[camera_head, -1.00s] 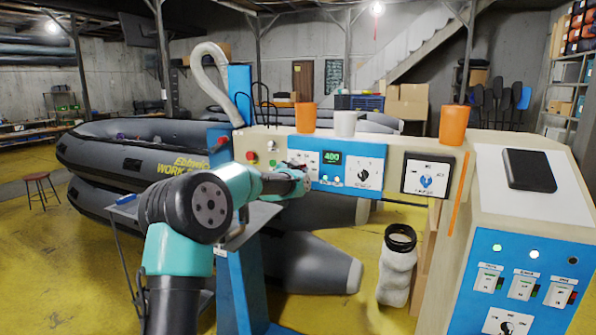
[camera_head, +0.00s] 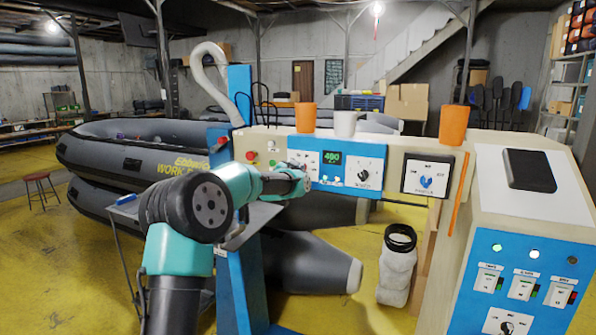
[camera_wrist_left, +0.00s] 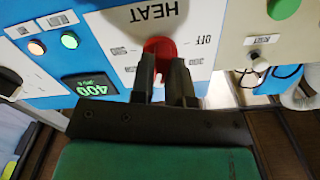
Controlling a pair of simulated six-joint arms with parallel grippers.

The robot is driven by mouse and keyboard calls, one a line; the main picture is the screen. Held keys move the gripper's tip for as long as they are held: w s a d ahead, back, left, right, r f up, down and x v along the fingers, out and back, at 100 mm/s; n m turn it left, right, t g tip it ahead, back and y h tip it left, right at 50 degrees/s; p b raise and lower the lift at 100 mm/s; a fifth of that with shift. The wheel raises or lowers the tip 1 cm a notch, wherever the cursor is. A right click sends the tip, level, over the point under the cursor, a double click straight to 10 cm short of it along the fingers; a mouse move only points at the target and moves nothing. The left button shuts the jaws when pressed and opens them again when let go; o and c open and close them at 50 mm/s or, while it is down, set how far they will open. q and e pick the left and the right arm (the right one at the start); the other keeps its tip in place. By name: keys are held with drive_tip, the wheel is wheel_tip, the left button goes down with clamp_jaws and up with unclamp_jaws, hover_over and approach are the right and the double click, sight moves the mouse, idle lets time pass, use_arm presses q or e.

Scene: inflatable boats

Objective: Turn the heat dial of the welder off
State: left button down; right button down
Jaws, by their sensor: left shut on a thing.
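The welder's blue panel (camera_head: 344,165) stands in the middle of the head view, with a green 400 display (camera_head: 332,157). The red heat dial (camera_wrist_left: 160,45) shows in the left wrist view, on a white plate (camera_wrist_left: 195,25) marked HEAT, upside down there, with OFF at the right. My left gripper (camera_wrist_left: 165,68) is shut on the heat dial, one finger at each side. My right gripper is not in view.
A second black knob (camera_head: 365,172) and a small dial box (camera_head: 428,175) lie to the right. Orange cups (camera_head: 305,117) and a white mug (camera_head: 345,123) stand on top. A red button (camera_head: 250,156) is left of my gripper. A blue control cabinet (camera_head: 525,275) fills the right.

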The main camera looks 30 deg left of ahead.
use_arm(q)
drive_tip(key=n, duration=2.3)
drive_tip(key=shift+a+f+n, duration=0.1)
drive_tip(key=shift+n, duration=0.3)
idle(0.5)
drive_tip(key=c, duration=1.1)
unclamp_jaws()
drive_tip(key=shift+s, duration=0.1)
